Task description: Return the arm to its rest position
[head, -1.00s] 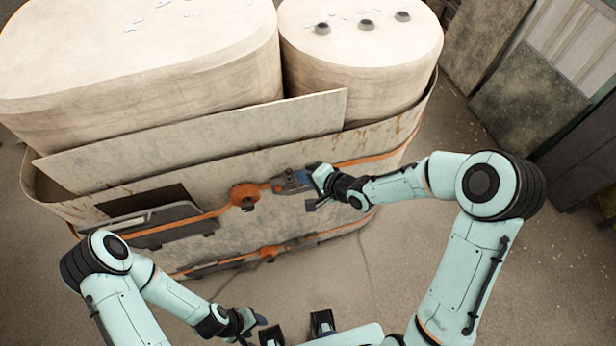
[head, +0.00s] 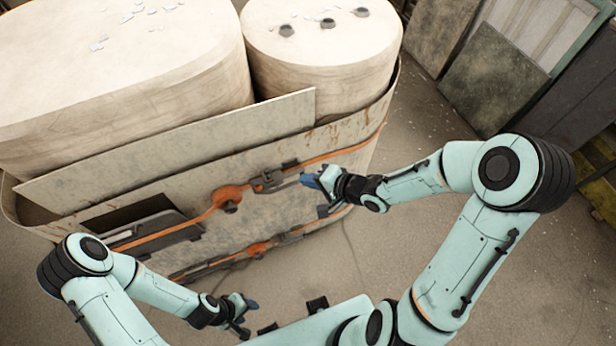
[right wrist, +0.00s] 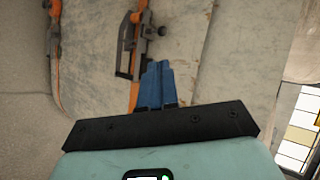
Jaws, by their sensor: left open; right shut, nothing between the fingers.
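My right gripper (head: 312,182) is shut and empty, in front of the container's side, just right of a metal buckle (head: 268,180) on an orange strap (head: 345,153). In the right wrist view its blue fingers (right wrist: 157,86) are together, with the buckle (right wrist: 128,55) beyond them to the upper left. A small gap seems to show between fingers and buckle in the head view. My left gripper (head: 245,312) is open and low in the head view, apart from the container, with nothing seen in it. No ladle is in view.
A large strapped container (head: 230,165) holding two pale rounded blocks (head: 110,65) fills the upper left. Worn panels (head: 490,85) lean at the upper right. A yellow-green object (head: 598,185) stands at the right edge. The floor (head: 400,255) between container and right arm is clear.

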